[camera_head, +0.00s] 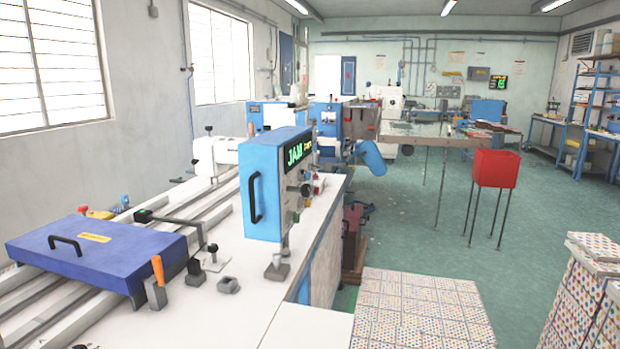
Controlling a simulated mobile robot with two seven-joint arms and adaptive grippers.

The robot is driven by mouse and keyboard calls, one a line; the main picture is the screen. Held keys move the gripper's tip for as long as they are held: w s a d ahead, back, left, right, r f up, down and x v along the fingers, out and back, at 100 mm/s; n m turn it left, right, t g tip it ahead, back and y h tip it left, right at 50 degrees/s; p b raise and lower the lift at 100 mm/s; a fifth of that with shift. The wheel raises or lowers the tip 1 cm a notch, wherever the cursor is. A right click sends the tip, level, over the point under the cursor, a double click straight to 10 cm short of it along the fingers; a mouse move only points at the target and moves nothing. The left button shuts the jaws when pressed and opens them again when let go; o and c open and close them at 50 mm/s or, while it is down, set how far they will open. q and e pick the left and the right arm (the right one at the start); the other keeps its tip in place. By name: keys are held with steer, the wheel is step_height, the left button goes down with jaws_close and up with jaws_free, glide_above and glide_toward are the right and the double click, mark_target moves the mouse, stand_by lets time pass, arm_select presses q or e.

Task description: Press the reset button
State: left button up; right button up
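A blue upright machine head (272,195) stands on the white bench left of the middle. Its narrow right-hand face carries a dark display (298,151) with green letters reading JAM and smaller yellow text beside them. Below the display is a cluster of small knobs and buttons (306,190), with a red one (317,183) at its right side. The face is seen at a steep angle, and I cannot tell which of these is the reset button. Neither of my grippers is in view.
A blue cover with a black handle (95,250) lies over rails at left. An orange-handled lever (157,275) stands on the white bench (225,310). Dotted stacks (420,305) stand front right. A red bin on legs (497,168) stands beyond, with open green floor around it.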

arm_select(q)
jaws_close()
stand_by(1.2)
